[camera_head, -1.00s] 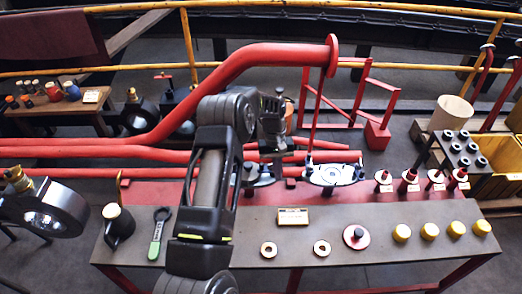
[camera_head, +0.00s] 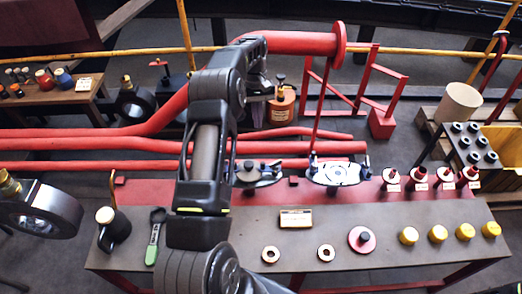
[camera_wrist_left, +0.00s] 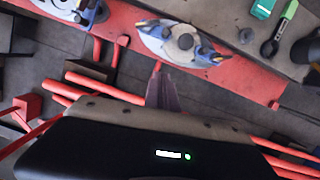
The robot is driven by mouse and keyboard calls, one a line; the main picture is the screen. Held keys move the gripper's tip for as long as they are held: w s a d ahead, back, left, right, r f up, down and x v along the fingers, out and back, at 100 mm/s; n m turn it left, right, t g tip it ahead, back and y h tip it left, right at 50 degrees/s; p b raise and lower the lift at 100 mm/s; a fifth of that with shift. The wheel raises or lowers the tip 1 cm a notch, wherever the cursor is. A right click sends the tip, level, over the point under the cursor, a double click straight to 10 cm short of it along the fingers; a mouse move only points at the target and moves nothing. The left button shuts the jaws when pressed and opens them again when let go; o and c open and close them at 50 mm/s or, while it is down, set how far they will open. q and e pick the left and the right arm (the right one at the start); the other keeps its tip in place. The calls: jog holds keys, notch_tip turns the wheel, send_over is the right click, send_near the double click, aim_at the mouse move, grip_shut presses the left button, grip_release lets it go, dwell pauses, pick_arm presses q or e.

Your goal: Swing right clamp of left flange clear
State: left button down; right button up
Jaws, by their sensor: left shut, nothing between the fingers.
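The left flange (camera_head: 258,173) is a pale disc with dark and blue clamps on the red strip of the bench, partly behind my left arm in the head view. It also shows in the wrist view (camera_wrist_left: 180,42), with one blue clamp (camera_wrist_left: 208,55) on its right side and another (camera_wrist_left: 150,27) on its left. How far each clamp is swung is too small to tell. My left gripper (camera_wrist_left: 160,86) is shut and empty, apart from the flange. In the head view my left gripper (camera_head: 262,88) is beyond the bench, above the red pipes. My right gripper is out of view.
The right flange (camera_head: 338,173) stands close to the right, under a thin red upright. Red pipes (camera_head: 90,148) run behind the bench. An orange canister (camera_head: 282,105) is near my gripper. A green-handled wrench (camera_head: 154,238), rings and yellow caps lie on the bench (camera_head: 210,245).

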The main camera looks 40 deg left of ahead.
pick_arm(q)
jog(key=s+d+f+b, duration=0.1)
jog(key=f, duration=0.2)
jog(key=s+d+f+b, duration=0.1)
jog(key=f+b, duration=0.1)
jog(key=f, duration=0.1)
jog(key=s+d+f+b, duration=0.1)
jog(key=f+b, duration=0.1)
jog(key=f, duration=0.1)
jog(key=shift+s+d+f, duration=0.2)
jog(key=shift+d+f, duration=0.05)
jog(key=shift+d, duration=0.15)
jog(key=shift+s+d+f, duration=0.15)
jog(key=shift+s+d, duration=0.25)
jog(key=shift+d, duration=0.15)
